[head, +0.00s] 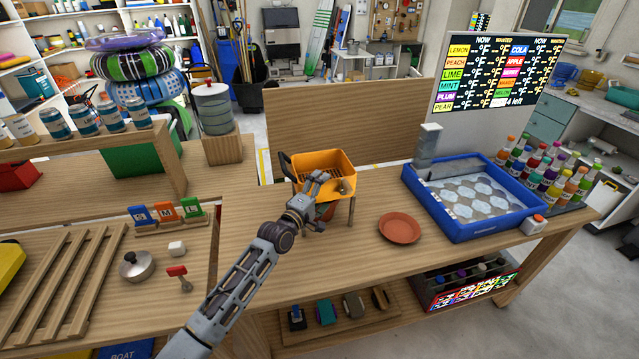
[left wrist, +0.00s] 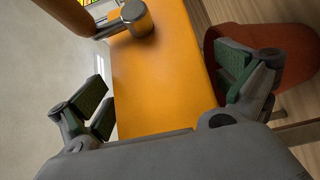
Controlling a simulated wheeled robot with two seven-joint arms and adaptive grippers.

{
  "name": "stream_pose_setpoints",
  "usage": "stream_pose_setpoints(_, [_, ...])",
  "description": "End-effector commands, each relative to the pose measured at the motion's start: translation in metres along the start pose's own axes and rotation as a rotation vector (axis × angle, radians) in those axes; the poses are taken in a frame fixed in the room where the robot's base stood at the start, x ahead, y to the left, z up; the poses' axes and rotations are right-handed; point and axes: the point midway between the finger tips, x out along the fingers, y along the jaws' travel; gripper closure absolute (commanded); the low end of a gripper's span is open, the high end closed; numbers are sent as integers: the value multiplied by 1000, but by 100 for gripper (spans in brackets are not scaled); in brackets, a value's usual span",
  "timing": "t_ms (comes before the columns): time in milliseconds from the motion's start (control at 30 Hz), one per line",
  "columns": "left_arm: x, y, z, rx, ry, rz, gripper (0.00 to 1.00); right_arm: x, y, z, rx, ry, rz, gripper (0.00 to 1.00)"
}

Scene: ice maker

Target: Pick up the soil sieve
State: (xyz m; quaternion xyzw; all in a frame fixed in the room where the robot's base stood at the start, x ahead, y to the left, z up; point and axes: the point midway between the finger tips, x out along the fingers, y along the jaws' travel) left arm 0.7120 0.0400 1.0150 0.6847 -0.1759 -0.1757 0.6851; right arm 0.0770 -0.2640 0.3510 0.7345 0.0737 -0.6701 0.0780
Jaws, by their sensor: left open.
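The soil sieve (head: 318,161) is an orange open box with a slotted bottom and a dark handle at its left. It sits raised on legs on the wooden bench. My left gripper (head: 326,179) is open at its near side. In the left wrist view, the sieve's orange wall (left wrist: 160,85) lies between the spread fingers (left wrist: 170,88); I cannot tell whether they touch it. A terracotta pot (left wrist: 285,60) shows beside the right-hand finger, and stands below the sieve in the head view, mostly hidden by the gripper. My right gripper is not in view.
A terracotta saucer (head: 400,228) lies to the right on the bench. A blue-rimmed tray (head: 455,235) and several coloured bottles (head: 535,165) stand further right. A wooden panel (head: 390,121) rises behind the sieve. The bench front between sieve and saucer is mostly clear.

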Motion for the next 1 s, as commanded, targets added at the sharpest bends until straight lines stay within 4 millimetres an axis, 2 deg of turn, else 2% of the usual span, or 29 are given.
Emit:
stream_pose_setpoints(300, [0, 0, 0, 0, 0, -1, 1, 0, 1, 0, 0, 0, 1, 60])
stream_pose_setpoints(900, [0, 0, 0, 1, 0, -1, 78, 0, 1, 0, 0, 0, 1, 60])
stream_pose_setpoints(1000, [0, 4, -1, 3, 1, 8, 79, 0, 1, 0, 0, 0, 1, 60])
